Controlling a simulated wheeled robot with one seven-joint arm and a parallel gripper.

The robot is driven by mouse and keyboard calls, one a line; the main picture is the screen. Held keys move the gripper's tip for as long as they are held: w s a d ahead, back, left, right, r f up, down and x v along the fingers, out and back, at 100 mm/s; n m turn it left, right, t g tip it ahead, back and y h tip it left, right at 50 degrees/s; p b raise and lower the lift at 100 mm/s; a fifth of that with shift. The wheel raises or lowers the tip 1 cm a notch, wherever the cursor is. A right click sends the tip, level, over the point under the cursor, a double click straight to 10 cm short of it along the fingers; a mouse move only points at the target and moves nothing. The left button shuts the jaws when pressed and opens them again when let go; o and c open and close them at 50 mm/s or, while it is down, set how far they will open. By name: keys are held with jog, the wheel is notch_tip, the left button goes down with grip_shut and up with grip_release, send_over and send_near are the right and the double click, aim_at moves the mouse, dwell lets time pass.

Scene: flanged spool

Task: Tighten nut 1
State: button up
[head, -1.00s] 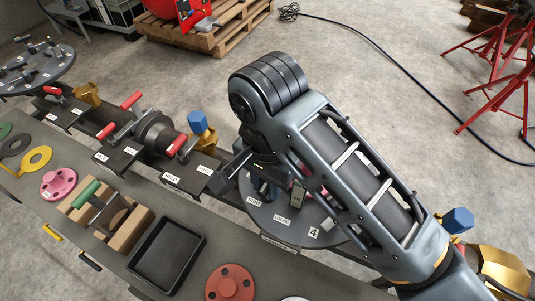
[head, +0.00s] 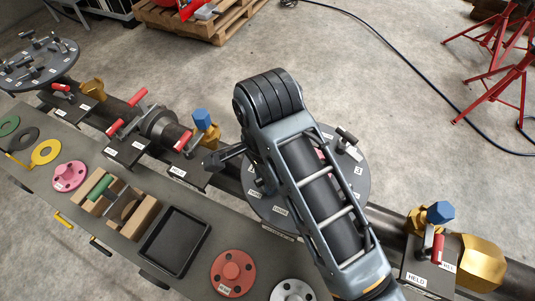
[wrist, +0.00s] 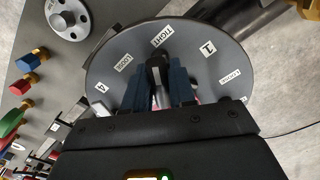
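The grey round plate (head: 354,199) stands in the middle of the head view, partly covered by my arm, which also hides my gripper there. In the wrist view the plate (wrist: 105,65) carries labels, among them LOOSE, TIGHT and a 1. My gripper (wrist: 157,72) shows two blue fingers reaching over the plate, one on each side of a dark upright handle (wrist: 155,72). The handle lies between them; whether they press on it is unclear. Nut 1 itself cannot be made out under the handle and fingers.
The grey bench holds a black tray (head: 150,262), a red flange (head: 232,274) and a wooden block with a green handle (head: 143,222). A dark pipe with red-handled clamps (head: 183,140) runs behind it. A blue-topped brass fitting (head: 438,213) stands right of the plate.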

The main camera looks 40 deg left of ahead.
notch_tip(320, 180, up, 4)
jog(key=shift+w+f, duration=0.1)
jog(key=shift+w, duration=0.05)
jog(key=shift+s+r, duration=0.2)
jog(key=shift+r, duration=1.4)
